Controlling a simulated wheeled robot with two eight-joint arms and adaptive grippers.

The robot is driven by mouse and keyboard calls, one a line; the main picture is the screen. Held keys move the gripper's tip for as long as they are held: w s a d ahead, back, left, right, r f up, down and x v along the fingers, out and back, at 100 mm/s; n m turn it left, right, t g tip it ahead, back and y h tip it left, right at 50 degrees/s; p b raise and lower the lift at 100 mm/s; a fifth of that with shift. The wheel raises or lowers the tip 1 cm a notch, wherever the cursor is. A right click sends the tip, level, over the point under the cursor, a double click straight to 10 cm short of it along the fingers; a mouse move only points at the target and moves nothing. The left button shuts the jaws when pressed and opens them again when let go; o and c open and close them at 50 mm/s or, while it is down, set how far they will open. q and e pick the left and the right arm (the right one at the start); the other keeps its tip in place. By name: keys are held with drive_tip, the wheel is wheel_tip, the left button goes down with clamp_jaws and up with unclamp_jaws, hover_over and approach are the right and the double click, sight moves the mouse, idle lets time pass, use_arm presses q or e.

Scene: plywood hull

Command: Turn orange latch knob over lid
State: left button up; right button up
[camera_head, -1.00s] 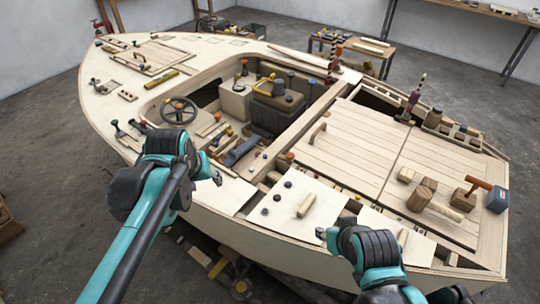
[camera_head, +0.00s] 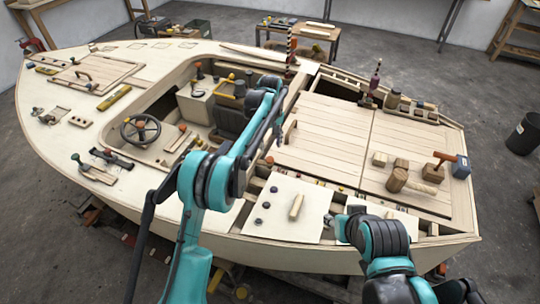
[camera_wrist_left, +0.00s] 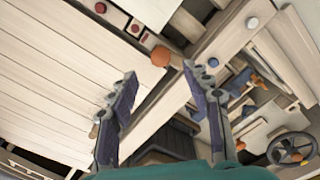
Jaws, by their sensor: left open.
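The orange latch knob (camera_wrist_left: 161,57) shows in the left wrist view at the corner of the pale slatted lid (camera_wrist_left: 60,75), beside a wooden rail. In the head view it is a small orange spot (camera_head: 269,160) by the near left corner of the lid (camera_head: 322,136). My left gripper (camera_wrist_left: 160,72) is open and empty, its two fingers apart, with the knob seen between and just beyond the tips. In the head view my left gripper (camera_head: 272,132) points down near that corner. My right gripper (camera_head: 333,222) is low over the near panel; its jaws are too small to read.
A white panel (camera_head: 290,225) with dark knobs and a wooden handle lies in front of the lid. Wooden blocks and a mallet (camera_head: 445,160) rest on the far right lid. The cockpit with a steering wheel (camera_head: 140,129) is open on the left.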

sight(270, 159)
use_arm(q)
wheel_tip(270, 159, down, 7)
drive_tip(key=shift+f+b, duration=0.1)
drive_tip(key=shift+b, duration=0.95)
clamp_jaws()
